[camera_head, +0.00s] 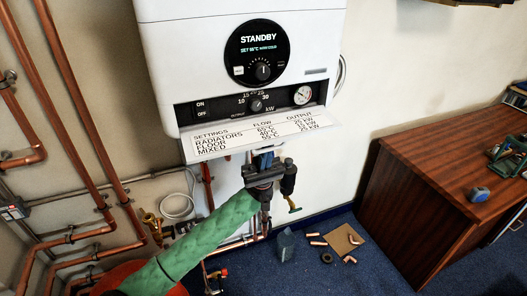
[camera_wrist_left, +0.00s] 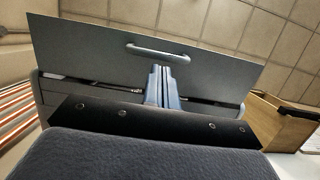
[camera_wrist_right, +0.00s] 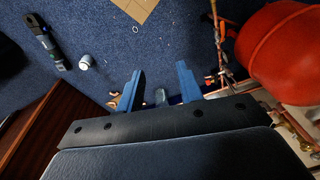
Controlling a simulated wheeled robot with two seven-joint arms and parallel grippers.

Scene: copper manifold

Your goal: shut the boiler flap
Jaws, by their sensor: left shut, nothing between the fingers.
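The white boiler (camera_head: 240,60) hangs on the wall with its lit STANDBY display. Its flap (camera_head: 255,138) stands open below the control strip, sticking out towards me with the printed settings table facing up. My left gripper (camera_head: 264,157) is just under the flap's front edge, shut and empty. In the left wrist view the flap (camera_wrist_left: 90,50) is a grey panel with a bar handle (camera_wrist_left: 145,48). The left fingertips (camera_wrist_left: 163,68) are close beside the handle; I cannot tell whether they touch the panel. My right gripper (camera_wrist_right: 160,88) is open and empty above the floor, seen only in its wrist view.
Copper pipes (camera_head: 75,150) run along the wall at left. A wooden cabinet (camera_head: 430,190) stands at right. Pipe pieces and a cardboard sheet (camera_head: 345,240) lie on the blue carpet. A red vessel (camera_wrist_right: 285,50) is at upper right in the right wrist view.

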